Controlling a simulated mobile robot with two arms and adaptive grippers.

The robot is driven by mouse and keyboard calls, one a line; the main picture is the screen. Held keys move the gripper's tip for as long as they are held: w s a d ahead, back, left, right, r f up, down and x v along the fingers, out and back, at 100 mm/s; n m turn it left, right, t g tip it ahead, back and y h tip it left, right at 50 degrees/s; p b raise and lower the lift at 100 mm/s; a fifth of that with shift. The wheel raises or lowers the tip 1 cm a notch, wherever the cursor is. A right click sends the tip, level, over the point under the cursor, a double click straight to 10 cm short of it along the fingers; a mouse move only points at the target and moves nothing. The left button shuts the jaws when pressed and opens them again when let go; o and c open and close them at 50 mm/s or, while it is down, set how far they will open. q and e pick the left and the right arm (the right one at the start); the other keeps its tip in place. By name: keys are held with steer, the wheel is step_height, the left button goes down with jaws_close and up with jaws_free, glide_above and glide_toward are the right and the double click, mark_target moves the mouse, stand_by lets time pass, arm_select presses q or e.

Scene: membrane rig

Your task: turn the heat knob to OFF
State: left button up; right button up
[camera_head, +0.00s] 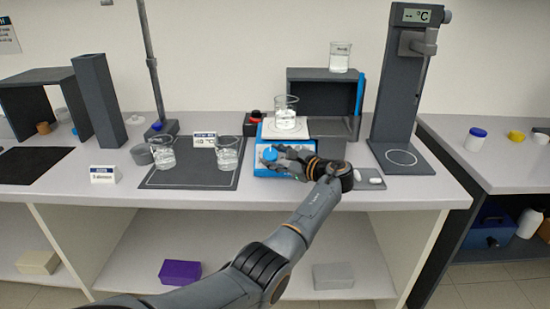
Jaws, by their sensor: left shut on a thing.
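The hotplate (262,171) is a blue unit with a white top plate, on the bench in the middle. A glass beaker (286,113) with clear liquid stands on its top. The blue heat knob (270,153) is at the front of the hotplate. My left gripper (272,158) reaches in from the right side of the hotplate's front and is shut on the knob. The fingers partly cover the knob and front panel, and no pointer or OFF mark can be read. My right gripper is out of view.
Two beakers (163,158) stand on a dark mat left of the hotplate. A dark shelf (308,83) with a beaker on top is behind it. A tall stand (398,100) with a temperature display is at the right. The bench's front left strip is mostly clear.

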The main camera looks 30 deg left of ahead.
arm_select(q)
steer(key=o, duration=1.1)
steer(key=shift+o, duration=0.2)
steer(key=shift+d, duration=0.1)
steer(key=v, duration=1.1)
steer(key=shift+d+r, duration=0.1)
steer(key=shift+d, duration=0.25)
